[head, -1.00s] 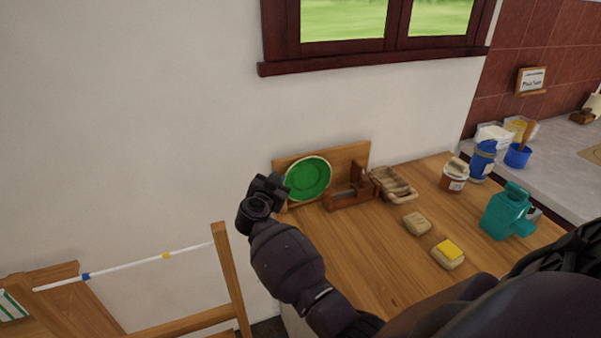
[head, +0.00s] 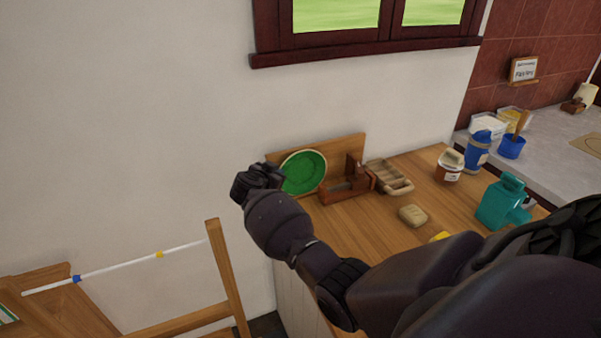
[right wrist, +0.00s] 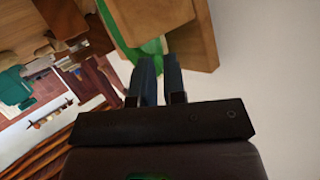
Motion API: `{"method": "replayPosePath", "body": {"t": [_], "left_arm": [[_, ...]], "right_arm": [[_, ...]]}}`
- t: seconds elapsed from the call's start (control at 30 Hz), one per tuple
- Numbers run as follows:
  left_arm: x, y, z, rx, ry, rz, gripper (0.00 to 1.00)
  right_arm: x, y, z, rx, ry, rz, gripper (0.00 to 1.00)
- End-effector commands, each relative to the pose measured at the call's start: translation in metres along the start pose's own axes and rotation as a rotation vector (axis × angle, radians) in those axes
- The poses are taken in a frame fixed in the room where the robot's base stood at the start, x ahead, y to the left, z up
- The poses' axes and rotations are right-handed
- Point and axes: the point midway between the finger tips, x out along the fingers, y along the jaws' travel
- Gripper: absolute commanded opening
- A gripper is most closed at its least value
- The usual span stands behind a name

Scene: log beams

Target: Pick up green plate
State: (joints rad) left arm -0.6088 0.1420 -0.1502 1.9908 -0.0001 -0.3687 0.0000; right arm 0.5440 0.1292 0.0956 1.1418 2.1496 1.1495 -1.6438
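The green plate (head: 303,172) stands tilted on edge against a wooden board at the back left of the wooden table. My right gripper (head: 257,180) is at the plate's left edge in the head view. In the right wrist view, the two dark fingers of the right gripper (right wrist: 158,66) are parted by a narrow gap with nothing seen held. Part of the green plate (right wrist: 148,46) shows just beyond the fingertips, and I cannot tell whether they touch it. My left gripper is out of view.
The wooden board (head: 345,148) stands behind the plate. A brown wooden holder (head: 346,186) and a tan tray (head: 390,178) are right of it. A teal watering can (head: 502,204) stands farther right. A wooden frame (head: 228,275) stands left of the table.

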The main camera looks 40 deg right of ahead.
Motion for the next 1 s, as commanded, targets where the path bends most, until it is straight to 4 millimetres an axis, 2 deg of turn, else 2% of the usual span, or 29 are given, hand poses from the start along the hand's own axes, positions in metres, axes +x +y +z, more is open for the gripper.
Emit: {"method": "replayPosePath", "body": {"t": [0.1,0.3,0.57,0.6,0.67,0.7,1.0], "left_arm": [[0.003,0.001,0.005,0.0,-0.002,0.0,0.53],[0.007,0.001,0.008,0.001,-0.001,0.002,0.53],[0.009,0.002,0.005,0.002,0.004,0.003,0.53],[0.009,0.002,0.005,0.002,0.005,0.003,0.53],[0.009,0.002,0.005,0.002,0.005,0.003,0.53],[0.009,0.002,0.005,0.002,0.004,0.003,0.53],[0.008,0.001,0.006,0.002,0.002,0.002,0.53]], "right_arm": [[0.019,0.003,0.001,-0.003,0.003,0.003,0.11],[0.039,0.002,0.002,-0.002,0.001,0.002,0.11],[0.041,0.002,0.0,0.0,0.0,0.0,0.11],[0.041,0.002,0.0,0.0,0.0,0.0,0.1],[0.041,0.002,0.0,0.0,0.0,0.0,0.01],[0.041,0.002,0.0,0.0,0.0,0.0,0.0],[0.041,0.002,0.001,0.0,0.0,0.0,0.0]]}}
